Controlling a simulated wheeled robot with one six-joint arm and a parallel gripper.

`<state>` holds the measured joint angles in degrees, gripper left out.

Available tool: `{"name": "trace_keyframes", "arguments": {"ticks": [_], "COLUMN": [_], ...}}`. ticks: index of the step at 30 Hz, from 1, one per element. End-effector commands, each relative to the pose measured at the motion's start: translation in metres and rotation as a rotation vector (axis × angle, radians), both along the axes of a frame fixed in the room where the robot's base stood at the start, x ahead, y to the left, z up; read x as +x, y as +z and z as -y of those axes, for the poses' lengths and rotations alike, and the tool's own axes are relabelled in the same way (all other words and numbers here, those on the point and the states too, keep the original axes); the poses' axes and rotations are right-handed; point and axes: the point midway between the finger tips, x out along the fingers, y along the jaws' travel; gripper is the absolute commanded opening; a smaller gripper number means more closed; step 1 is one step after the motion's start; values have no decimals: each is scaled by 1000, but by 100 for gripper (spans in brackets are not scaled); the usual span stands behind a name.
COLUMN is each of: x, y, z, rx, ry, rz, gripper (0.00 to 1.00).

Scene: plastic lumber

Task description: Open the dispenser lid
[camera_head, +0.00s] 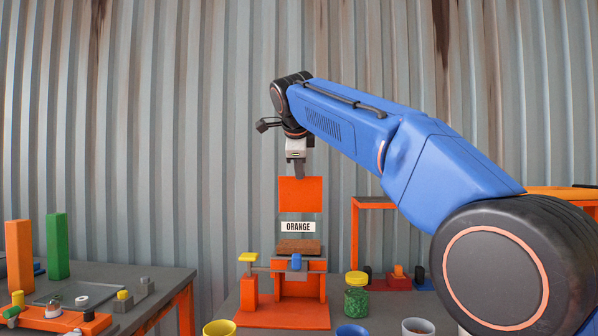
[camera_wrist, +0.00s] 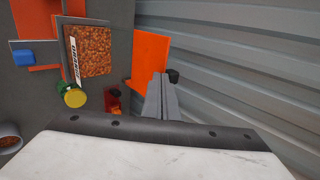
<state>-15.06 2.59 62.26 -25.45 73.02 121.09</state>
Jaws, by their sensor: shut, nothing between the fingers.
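The dispenser (camera_head: 300,290) is an orange stand with an "ORANGE" label (camera_head: 298,227) on the central table. Its lid, a flat orange panel (camera_head: 300,196), stands upright behind the label, and brown granules (camera_head: 299,246) show in the open top. The wrist view also shows the granules (camera_wrist: 88,50) uncovered and the raised lid (camera_wrist: 151,60) beside them. My gripper (camera_head: 299,172) is shut and empty, pointing down at the lid's top edge. In the wrist view its fingers (camera_wrist: 160,98) overlap the lid's edge; I cannot tell whether they touch it.
A jar with a yellow lid (camera_head: 356,292) stands right of the dispenser. A yellow cup (camera_head: 219,328), a blue cup (camera_head: 352,330) and a white cup (camera_head: 418,327) are at the front. A left table (camera_head: 150,281) holds orange and green blocks. A corrugated wall (camera_head: 180,120) stands close behind.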

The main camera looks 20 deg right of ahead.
Motion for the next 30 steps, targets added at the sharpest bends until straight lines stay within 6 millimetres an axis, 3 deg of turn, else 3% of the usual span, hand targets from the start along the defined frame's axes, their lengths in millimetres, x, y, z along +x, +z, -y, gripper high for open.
{"name": "trace_keyframes", "arguments": {"ticks": [5, 18, 30], "x": [2, 42, 43], "y": [1, 9, 10], "z": [1, 14, 14], "rx": [0, 0, 0], "ry": [0, -1, 0], "rz": [0, -1, 0], "gripper": [0, 0, 0]}}
